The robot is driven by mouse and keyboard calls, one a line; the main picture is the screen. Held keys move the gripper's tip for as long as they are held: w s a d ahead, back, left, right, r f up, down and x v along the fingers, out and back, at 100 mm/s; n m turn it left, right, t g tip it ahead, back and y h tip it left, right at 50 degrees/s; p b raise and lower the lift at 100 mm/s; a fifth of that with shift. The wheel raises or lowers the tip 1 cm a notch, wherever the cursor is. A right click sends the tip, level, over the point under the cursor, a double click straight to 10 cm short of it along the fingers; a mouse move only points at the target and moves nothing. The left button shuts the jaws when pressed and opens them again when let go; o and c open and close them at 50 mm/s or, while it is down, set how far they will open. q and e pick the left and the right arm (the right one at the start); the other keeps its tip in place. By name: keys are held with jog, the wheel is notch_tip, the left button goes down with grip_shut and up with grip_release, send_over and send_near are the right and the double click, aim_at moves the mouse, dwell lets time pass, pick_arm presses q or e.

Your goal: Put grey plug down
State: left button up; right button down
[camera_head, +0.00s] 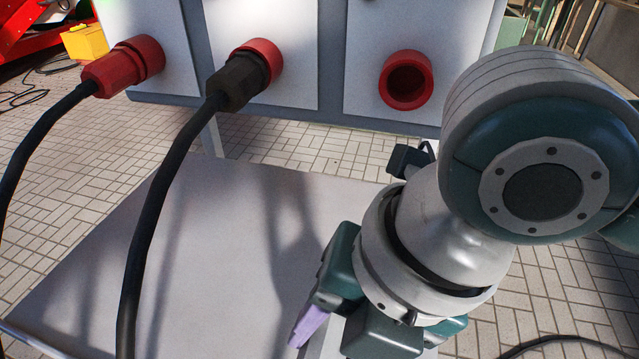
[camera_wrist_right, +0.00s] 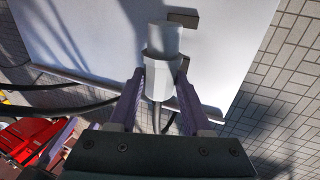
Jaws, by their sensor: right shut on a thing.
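The grey plug (camera_wrist_right: 160,75) is between the purple fingers of my right gripper (camera_wrist_right: 161,82) in the right wrist view. The gripper is shut on it, and a thin grey cable trails from the plug towards the palm. Behind the plug is the pale table top (camera_wrist_right: 95,35); I cannot tell whether they touch. In the head view my right gripper (camera_head: 318,325) is at the lower middle over the front right part of the table (camera_head: 200,260), largely hidden by its own wrist. The plug is mostly hidden there. My left gripper is not in view.
A white panel holds a red plug (camera_head: 112,72) in its left socket and a black plug (camera_head: 236,82) in its middle socket. The right red socket (camera_head: 406,80) is empty. The middle of the table is clear.

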jog(key=shift+f, duration=1.05)
